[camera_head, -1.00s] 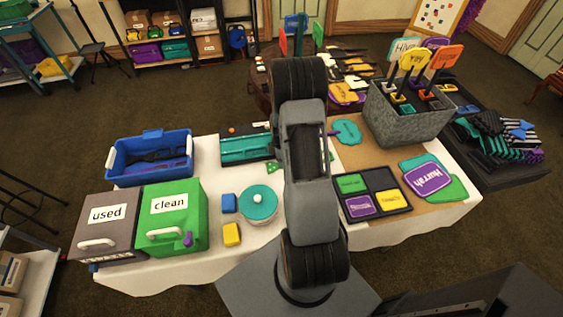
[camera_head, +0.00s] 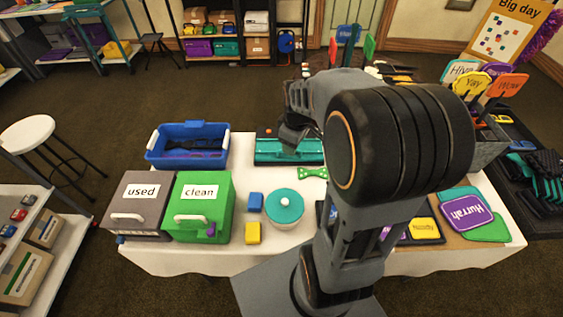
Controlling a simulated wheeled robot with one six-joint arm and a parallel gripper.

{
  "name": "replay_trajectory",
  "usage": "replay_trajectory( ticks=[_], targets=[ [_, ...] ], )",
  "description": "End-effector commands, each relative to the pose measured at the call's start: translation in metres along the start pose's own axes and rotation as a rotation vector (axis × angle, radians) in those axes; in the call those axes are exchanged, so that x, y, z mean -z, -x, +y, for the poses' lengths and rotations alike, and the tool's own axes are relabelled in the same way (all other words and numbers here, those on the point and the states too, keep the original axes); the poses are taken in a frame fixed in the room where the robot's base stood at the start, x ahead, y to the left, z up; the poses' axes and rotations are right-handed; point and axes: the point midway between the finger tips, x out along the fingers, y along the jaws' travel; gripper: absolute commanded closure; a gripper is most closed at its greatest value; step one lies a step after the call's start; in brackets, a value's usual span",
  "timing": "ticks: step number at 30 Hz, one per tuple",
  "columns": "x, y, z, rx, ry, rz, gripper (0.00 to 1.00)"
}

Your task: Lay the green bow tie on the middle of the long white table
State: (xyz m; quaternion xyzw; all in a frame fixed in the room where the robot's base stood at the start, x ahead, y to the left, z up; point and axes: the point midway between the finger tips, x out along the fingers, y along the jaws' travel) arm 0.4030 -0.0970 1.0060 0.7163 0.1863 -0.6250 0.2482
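The green bow tie (camera_head: 313,173) appears to lie on the long white table (camera_head: 180,261), just in front of the teal case and left of my arm. My gripper (camera_head: 292,137) is over the back of the table, above the teal case and behind the bow tie in the picture. It looks apart from the bow tie. Its fingers are small and dark, so I cannot tell whether it is open or shut. My arm hides much of the table's right half.
Near the bow tie are a teal case (camera_head: 270,147) and a round white pot with a teal lid (camera_head: 284,207). To the left stand a blue bin (camera_head: 187,157), a grey "used" box (camera_head: 138,205) and a green "clean" box (camera_head: 199,210). Party signs (camera_head: 465,213) lie right.

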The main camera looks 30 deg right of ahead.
Motion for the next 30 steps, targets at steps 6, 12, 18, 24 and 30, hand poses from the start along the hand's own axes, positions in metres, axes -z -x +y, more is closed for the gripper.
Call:
replay_trajectory(
  ticks=[6,12,18,24,30],
  targets=[
    [0.000,0.055,-0.075,-0.041,-0.323,0.106,0.45],
    [-0.010,0.075,-0.115,-0.032,-0.530,0.176,0.45],
    [-0.016,0.079,-0.130,-0.021,-0.616,0.202,0.45],
    [-0.016,0.080,-0.131,-0.020,-0.627,0.204,0.45],
    [-0.016,0.080,-0.130,-0.020,-0.626,0.204,0.45]
  ],
)
